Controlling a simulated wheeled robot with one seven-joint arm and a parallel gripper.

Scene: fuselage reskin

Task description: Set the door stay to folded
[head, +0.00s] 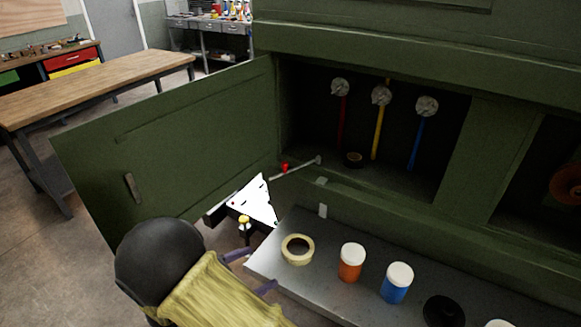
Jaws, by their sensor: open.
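The door stay (301,168) is a thin grey rod with a small red piece (284,168) on it. It runs from a pivot at the compartment's lower edge down-left toward the open green door (190,140). I see no clear contact with the stay.
A grey shelf (330,279) below the opening holds a tape roll (298,250), an orange jar (351,263), a blue jar (396,283) and a black disc (443,310). Three coloured rods hang inside the compartment. A wooden workbench (95,85) stands back left.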

